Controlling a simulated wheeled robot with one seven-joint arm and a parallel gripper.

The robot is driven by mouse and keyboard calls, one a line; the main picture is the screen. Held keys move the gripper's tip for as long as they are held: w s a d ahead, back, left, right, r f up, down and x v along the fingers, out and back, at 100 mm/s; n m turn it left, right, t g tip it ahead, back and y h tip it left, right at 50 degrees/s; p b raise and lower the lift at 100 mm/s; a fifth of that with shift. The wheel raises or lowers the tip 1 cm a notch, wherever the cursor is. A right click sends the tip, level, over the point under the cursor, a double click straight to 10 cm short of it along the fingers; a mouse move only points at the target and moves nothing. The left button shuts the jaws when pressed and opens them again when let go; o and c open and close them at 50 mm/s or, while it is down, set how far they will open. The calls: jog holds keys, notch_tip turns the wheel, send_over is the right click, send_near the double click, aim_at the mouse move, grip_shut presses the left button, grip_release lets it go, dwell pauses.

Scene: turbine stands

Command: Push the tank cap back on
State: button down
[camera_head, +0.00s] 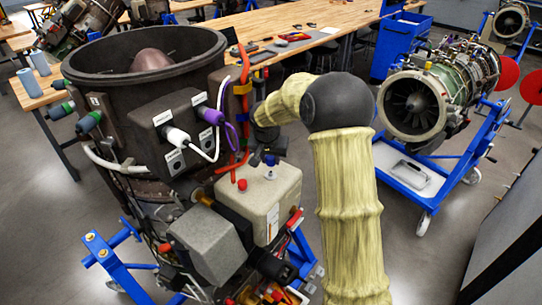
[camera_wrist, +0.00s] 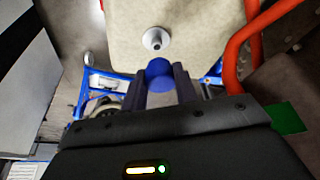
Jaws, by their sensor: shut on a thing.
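The beige tank (camera_head: 262,205) sits on the turbine stand left of my arm. It fills the top of the wrist view (camera_wrist: 190,18). A pale grey filler neck (camera_wrist: 156,40) stands out of its surface, bare and uncapped; it shows small in the head view (camera_head: 270,175). My gripper (camera_wrist: 159,76) is shut on a blue round cap (camera_wrist: 158,71). In the wrist view the cap appears just below the neck, apart from it. In the head view my gripper (camera_head: 268,152) holds the cap (camera_head: 271,160) above the neck; the exact gap is hard to tell.
A red hose (camera_wrist: 234,60) runs close beside the tank and my gripper. A red knob (camera_head: 241,184) sits on the tank's left side. The large dark turbine casing (camera_head: 150,90) with cables stands behind left. Another engine (camera_head: 415,105) on a blue stand is at right.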

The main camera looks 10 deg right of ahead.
aim_at(270, 166)
jog(key=shift+f+b, duration=0.95)
jog(key=shift+f, duration=0.4)
jog(key=shift+f+b, duration=0.75)
jog(key=shift+b, duration=0.45)
dwell(0.4)
jog(key=shift+f+b, duration=0.3)
jog(key=shift+b, duration=0.05)
jog(key=shift+s+f, duration=0.15)
jog(key=shift+f, duration=0.05)
